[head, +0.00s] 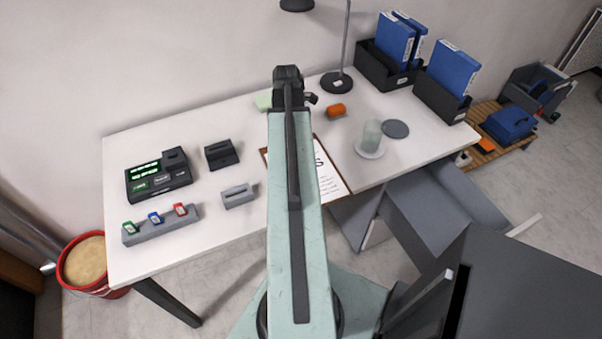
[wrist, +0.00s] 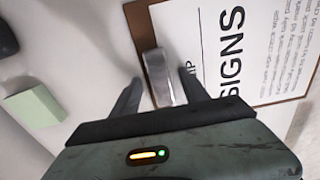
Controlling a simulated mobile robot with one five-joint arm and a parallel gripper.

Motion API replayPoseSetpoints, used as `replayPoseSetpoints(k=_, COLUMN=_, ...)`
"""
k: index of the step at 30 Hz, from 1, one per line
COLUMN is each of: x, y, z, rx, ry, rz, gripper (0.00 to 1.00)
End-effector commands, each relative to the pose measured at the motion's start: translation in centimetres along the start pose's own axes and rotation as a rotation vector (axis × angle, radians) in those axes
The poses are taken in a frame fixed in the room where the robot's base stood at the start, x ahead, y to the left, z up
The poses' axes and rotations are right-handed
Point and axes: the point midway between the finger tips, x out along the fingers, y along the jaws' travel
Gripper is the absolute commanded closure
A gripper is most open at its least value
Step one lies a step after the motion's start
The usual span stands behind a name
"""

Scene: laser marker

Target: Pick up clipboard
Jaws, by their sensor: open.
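The clipboard (head: 334,187) lies on the white desk, with a brown board edge and a white sheet. In the head view my arm covers most of it. In the wrist view the clipboard (wrist: 245,45) fills the upper right, with large printed letters and a silver metal clip (wrist: 158,77) at its near edge. My gripper (wrist: 165,92) is open, with its two fingers on either side of the clip in the picture. I cannot tell whether the fingers touch the board. In the head view the fingertips are hidden behind my arm.
A pale green block (wrist: 34,105) lies left of my gripper. On the white desk (head: 215,267) stand a lamp (head: 337,82), an orange object (head: 336,110), a glass (head: 371,135) on a saucer, a black device (head: 158,178) and file boxes (head: 442,98). A drawer (head: 440,215) is open at the right.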

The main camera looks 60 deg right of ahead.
Motion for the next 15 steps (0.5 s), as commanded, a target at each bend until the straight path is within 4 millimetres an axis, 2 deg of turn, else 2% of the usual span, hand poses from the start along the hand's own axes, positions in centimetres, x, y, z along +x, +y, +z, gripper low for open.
replayPoseSetpoints(k=4, x=-0.22, y=-0.01, z=0.02, rx=0.0, ry=0.0, rz=0.0, gripper=0.47)
replayPoseSetpoints(k=9, x=-0.23, y=-0.01, z=0.04, rx=0.001, ry=0.0, rz=0.0, gripper=0.95)
replayPoseSetpoints(k=10, x=-0.23, y=-0.01, z=0.04, rx=0.001, ry=0.0, rz=0.0, gripper=1.0)
replayPoseSetpoints(k=15, x=-0.24, y=-0.02, z=0.06, rx=0.001, ry=0.0, rz=0.0, gripper=1.0)
